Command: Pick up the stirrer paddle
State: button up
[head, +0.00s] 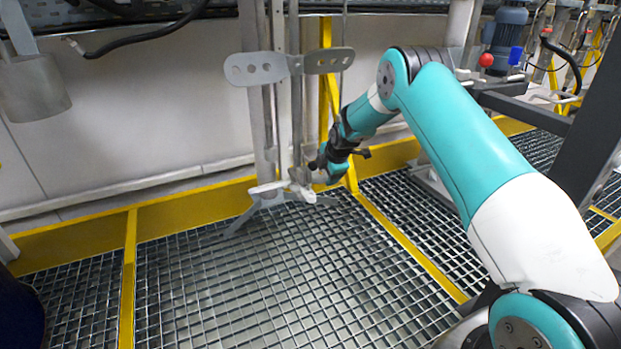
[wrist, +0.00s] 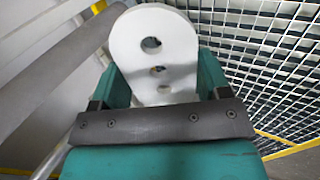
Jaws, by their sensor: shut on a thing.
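My gripper (head: 309,174) is low beside an upright metal shaft, just above the floor grating. In the wrist view its two teal fingers (wrist: 158,85) are closed on the sides of a pale stirrer paddle (wrist: 178,36) with a rounded end and round holes. In the head view this paddle (head: 268,188) shows as a small pale piece at the foot of the shaft, partly hidden by the gripper. I cannot tell whether it is touching the shaft or the stand. Another grey two-bladed paddle (head: 262,69) with holes is higher up on the shaft.
The upright shaft (head: 255,120) and its splayed feet (head: 240,218) stand close to my gripper. A yellow post (head: 327,90) is just behind. A grey cylinder (head: 34,88) hangs at left. The grating (head: 270,280) in front is clear.

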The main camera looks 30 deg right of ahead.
jog(key=shift+r, duration=0.2)
jog(key=shift+s+p, duration=0.1)
jog(key=shift+p, duration=0.25)
jog(key=s+p, duration=0.3)
jog(key=s, duration=1.4)
jog(key=shift+s, duration=0.4)
jog(key=shift+s, duration=0.15)
jog(key=s, duration=0.8)
jog(key=shift+s, duration=0.3)
dwell(0.4)
jog(key=shift+s, duration=0.1)
